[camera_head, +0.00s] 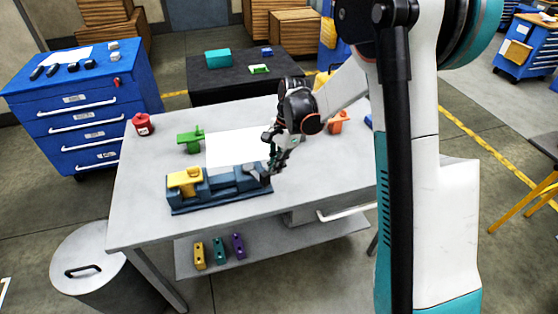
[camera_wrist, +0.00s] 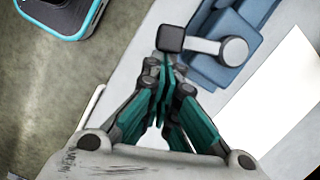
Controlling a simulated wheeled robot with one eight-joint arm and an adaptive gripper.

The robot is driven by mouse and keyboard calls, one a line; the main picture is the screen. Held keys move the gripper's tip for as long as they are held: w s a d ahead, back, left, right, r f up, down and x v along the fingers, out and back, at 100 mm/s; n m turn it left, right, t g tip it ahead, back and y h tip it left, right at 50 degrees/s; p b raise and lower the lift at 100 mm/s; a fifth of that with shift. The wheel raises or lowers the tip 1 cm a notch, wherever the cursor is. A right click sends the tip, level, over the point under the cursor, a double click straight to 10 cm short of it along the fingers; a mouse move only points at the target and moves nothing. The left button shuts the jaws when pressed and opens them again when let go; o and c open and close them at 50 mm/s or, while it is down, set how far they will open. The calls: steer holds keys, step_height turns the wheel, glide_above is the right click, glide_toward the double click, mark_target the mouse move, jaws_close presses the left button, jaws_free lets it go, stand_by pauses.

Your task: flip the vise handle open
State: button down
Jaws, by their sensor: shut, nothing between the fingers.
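The blue vise (camera_head: 222,188) sits on the grey workbench, with a yellow piece (camera_head: 185,180) on its left end. The vise handle is at its right end. My gripper (camera_head: 268,168) is at the vise's right end. Its teal fingers (camera_wrist: 168,66) are shut and empty, with the tips close by the dark knob. I cannot tell whether they touch it.
A white sheet (camera_head: 235,148) lies behind the vise. A green piece (camera_head: 191,140), a red container (camera_head: 142,124) and an orange piece (camera_head: 338,122) stand around the workbench (camera_head: 145,210). The bench's front left is clear. Several coloured blocks (camera_head: 219,250) lie on the lower shelf.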

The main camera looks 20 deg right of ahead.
steer(key=shift+s+a+m+t, duration=0.2)
steer(key=shift+s+a+m, duration=0.4)
steer(key=shift+a+m, duration=0.2)
steer(key=shift+s+a+m+t, duration=0.2)
steer(key=shift+s+a+m, duration=0.35)
steer(key=shift+a+m, duration=0.25)
steer(key=shift+a, duration=0.1)
steer(key=shift+d+b, duration=0.3)
steer(key=shift+d, duration=0.1)
steer(key=p, duration=0.3)
glide_toward(268, 175)
steer(key=d, duration=0.4)
steer(key=shift+s+r, duration=0.15)
steer(key=shift+r, duration=0.2)
